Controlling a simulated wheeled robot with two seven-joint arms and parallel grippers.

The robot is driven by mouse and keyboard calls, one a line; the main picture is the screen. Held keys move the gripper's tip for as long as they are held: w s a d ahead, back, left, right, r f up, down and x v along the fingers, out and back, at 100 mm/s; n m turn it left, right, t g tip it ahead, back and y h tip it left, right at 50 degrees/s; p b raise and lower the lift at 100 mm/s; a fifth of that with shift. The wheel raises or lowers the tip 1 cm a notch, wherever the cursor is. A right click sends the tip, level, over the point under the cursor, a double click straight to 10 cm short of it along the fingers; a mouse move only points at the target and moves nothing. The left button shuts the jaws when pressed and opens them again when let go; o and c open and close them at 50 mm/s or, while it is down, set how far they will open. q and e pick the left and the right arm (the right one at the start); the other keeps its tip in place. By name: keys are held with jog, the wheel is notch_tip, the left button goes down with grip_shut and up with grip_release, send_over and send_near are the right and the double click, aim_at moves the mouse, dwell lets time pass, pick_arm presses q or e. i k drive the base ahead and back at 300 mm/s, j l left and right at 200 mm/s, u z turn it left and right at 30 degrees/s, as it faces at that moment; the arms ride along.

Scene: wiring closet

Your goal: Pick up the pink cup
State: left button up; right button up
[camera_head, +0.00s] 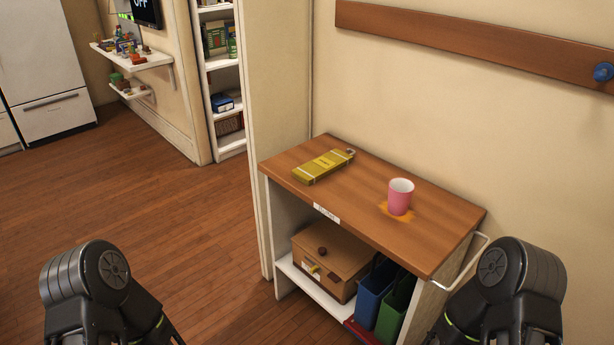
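The pink cup (399,198) stands upright on the brown wooden top of a small cabinet (436,236), right of its middle. Its inside looks pale, and an orange patch (384,208) lies on the wood around its base. Two dark arm parts of mine show at the lower left and lower right, both apart from the cup. Neither gripper's fingers can be seen in this view.
A yellow box (323,166) lies left of the cup. The shelf below holds a brown box (331,259) and blue (375,290) and green (396,308) bins. A white rail (468,262) juts from the cabinet's right side. Wooden floor lies open at left.

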aim_at(400, 190)
jog(key=i+l+u, duration=0.1)
jog(key=l+u, duration=0.3)
jog(key=i+l+u, duration=0.1)
jog(key=l+u, duration=0.75)
jog(key=k+l, duration=0.05)
jog(key=l, duration=0.05)
